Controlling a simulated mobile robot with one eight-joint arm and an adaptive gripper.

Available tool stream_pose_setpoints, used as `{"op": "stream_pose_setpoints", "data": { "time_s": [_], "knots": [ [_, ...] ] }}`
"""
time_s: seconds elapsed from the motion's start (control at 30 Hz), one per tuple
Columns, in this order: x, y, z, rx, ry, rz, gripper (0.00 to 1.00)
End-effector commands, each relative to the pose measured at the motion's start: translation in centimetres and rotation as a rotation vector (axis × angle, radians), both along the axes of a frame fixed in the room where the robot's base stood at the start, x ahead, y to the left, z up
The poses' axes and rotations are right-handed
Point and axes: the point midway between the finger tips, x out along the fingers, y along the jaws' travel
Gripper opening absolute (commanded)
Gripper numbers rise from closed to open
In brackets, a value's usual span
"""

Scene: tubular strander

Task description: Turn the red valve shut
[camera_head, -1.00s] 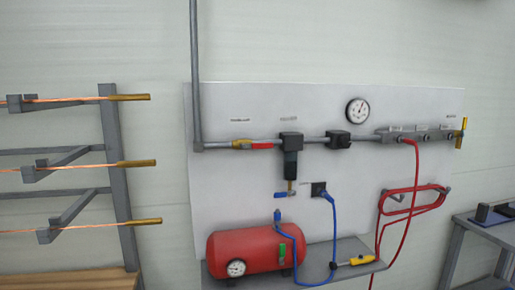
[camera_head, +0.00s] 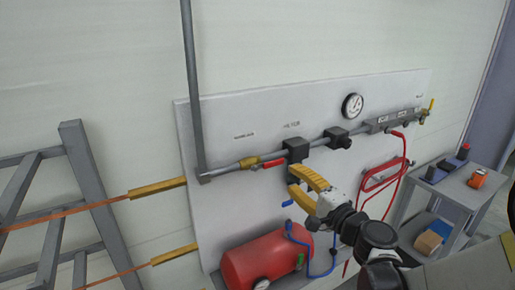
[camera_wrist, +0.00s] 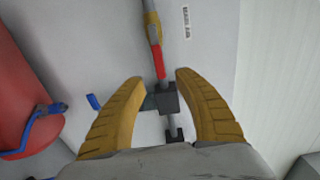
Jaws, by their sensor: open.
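The red valve handle (camera_head: 273,163) lies along the grey pipe on the wall panel, to the right of its brass body (camera_head: 249,162). In the wrist view the red handle (camera_wrist: 158,62) points down from the brass body (camera_wrist: 152,28), in line with the pipe. My gripper (camera_head: 292,179) has its yellow fingers spread and empty, below and right of the handle in the head view. In the wrist view my gripper (camera_wrist: 160,76) frames the black filter head (camera_wrist: 167,98), with the handle just beyond the fingertips. Whether the fingers touch anything cannot be told.
A pressure gauge (camera_head: 352,105) is above the pipe. A manifold (camera_head: 392,121) and coiled red hose (camera_head: 381,178) are to the right. A red tank (camera_head: 262,262) with a blue hose is below. A rack (camera_head: 92,190) with rods is at left, a cart (camera_head: 455,190) at right.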

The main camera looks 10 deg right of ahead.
Motion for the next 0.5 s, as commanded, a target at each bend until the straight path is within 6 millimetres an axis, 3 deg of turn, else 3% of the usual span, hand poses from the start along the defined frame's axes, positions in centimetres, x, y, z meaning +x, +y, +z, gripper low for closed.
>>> {"op": "stream_pose_setpoints", "data": {
  "time_s": [0.5],
  "knots": [
    [8.6, 3.0, -0.2, -0.003, 0.001, 0.005, 0.39]
  ]
}}
